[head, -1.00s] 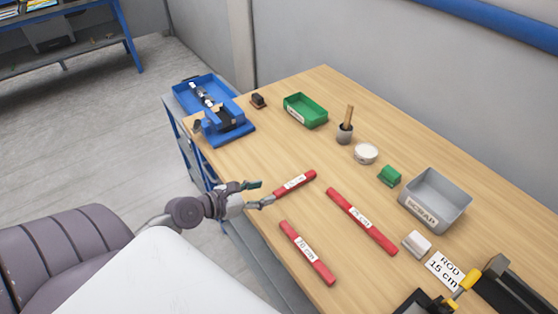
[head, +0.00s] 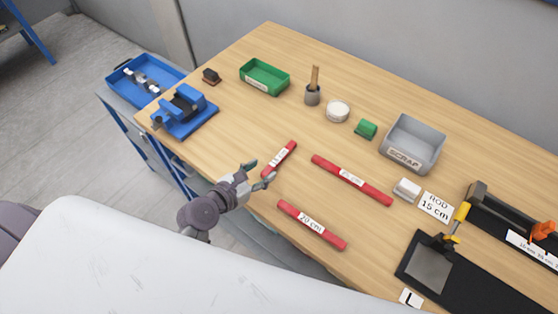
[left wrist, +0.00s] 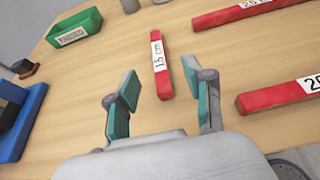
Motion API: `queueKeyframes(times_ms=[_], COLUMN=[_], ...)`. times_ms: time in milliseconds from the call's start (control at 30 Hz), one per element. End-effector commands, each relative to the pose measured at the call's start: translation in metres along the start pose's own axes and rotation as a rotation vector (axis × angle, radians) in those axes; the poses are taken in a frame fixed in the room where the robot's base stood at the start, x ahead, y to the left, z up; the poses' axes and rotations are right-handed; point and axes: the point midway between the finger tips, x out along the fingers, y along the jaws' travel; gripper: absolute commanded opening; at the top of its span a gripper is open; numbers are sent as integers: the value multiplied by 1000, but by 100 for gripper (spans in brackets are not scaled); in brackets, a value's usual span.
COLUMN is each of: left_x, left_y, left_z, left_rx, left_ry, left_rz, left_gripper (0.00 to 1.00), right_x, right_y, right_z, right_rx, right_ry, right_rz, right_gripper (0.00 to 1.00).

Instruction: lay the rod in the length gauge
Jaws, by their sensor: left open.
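The short red rod (head: 279,158) has a white label that reads 15 cm in the left wrist view (left wrist: 160,65). It lies on the table. My left gripper (head: 259,174) is open at the rod's near end. In the left wrist view, its fingertips (left wrist: 160,85) stand apart on either side of the rod, with clear gaps. A black fixture (head: 490,205) with a white printed strip and an orange part stands at the right edge, partly cut off; it may be the length gauge. My right gripper is not in view.
Two longer red rods, one labelled 20 cm (head: 312,226) and one probably 25 cm (head: 350,180), lie nearby. A card (head: 436,206) reads ROD 15 cm. A grey SCRAP bin (head: 412,145), a green tray (head: 264,77) and a blue fixture (head: 185,110) stand farther back.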

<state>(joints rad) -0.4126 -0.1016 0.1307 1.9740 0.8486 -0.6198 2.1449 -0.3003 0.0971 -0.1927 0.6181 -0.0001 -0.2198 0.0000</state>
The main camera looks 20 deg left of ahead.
Motion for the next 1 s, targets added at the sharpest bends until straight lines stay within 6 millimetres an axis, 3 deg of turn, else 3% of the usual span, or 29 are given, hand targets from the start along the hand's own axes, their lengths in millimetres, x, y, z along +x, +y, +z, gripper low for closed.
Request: queueKeyframes(times_ms=[100, 267, 400, 600, 967, 1000], left_x=[17, 25, 41, 66, 73, 73], left_y=[0, 0, 0, 0, 0, 0], left_z=[-3, -4, -12, -16, -12, -12], left_rx=[0, 0, 1, -1, -1, -1], left_ry=[0, 1, -2, -3, 2, 2], left_rz=[0, 0, 0, 0, 0, 0], left_gripper=[52, 52, 52, 52, 52, 45], right_x=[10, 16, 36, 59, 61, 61], right_y=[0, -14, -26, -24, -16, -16], right_z=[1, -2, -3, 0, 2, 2], right_rx=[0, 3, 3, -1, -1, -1], right_ry=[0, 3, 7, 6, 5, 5], right_rz=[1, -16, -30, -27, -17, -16], right_gripper=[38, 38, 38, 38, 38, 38])
